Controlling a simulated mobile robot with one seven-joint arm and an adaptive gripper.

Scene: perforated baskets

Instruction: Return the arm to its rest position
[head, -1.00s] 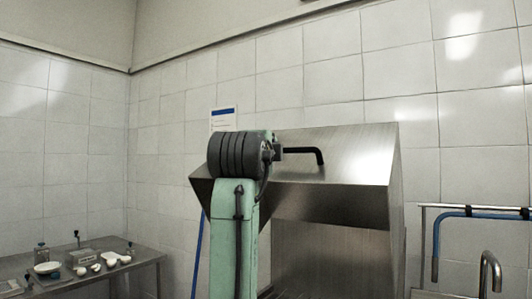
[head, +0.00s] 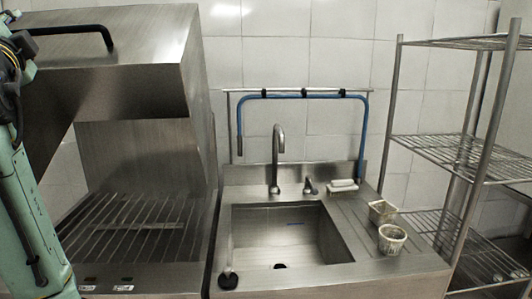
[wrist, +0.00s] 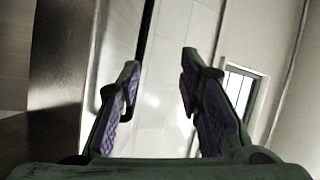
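My gripper (wrist: 160,85) shows in the wrist view with its two purple-padded fingers spread apart and nothing between them. Behind the fingers are pale wall panels and a bright opening with dark bars. In the head view, part of my green arm stands at the left edge, in front of the steel hooded machine (head: 150,75). The gripper itself is outside the head view.
A steel sink (head: 290,235) with a tap (head: 276,155) is in the middle. Two perforated baskets, one squarish (head: 382,212) and one round (head: 392,240), stand on its drainboard. A wire shelf rack (head: 455,150) stands at the right. A blue hose (head: 300,96) hangs behind the sink.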

